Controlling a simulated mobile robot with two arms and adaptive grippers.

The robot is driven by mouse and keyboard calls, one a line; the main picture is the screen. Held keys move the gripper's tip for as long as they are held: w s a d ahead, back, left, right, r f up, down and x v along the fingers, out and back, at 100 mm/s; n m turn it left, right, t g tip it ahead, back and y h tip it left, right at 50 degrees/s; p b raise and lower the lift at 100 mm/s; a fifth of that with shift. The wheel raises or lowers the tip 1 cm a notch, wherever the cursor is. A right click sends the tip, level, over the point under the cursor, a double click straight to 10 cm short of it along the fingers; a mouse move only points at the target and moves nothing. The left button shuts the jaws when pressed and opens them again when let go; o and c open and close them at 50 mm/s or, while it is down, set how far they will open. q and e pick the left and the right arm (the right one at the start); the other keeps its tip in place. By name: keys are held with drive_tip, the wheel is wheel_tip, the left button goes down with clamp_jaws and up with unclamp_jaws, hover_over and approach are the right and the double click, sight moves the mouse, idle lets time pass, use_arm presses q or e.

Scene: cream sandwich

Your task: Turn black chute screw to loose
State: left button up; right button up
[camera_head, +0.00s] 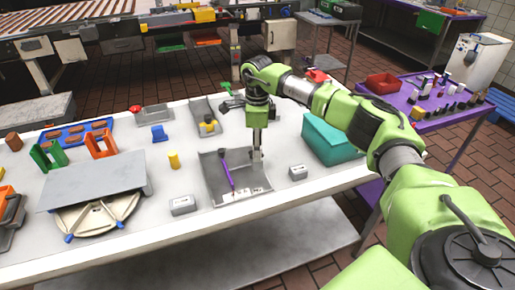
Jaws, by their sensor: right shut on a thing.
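My right gripper (257,150) points straight down at the back right part of a grey metal tray-like chute (217,178) on the white table. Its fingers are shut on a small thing. That thing is mostly hidden by the fingers, and I cannot tell whether it is the black chute screw. A purple-handled tool (227,170) lies in the chute, left of the gripper. I cannot make out a black screw anywhere on the chute. My left gripper is not in view.
A teal bin (330,138) stands right of the gripper, close to my right arm. Small grey boxes (298,173) (183,205) flank the chute. A yellow cylinder (174,160) stands to its left. A grey plate (97,186) covers part of a round cream tray further left.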

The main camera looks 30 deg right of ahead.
drive_tip(key=shift+r, duration=0.1)
idle(0.3)
drive_tip(key=o, duration=1.1)
wheel_tip(320, 180, up, 12)
idle(0.3)
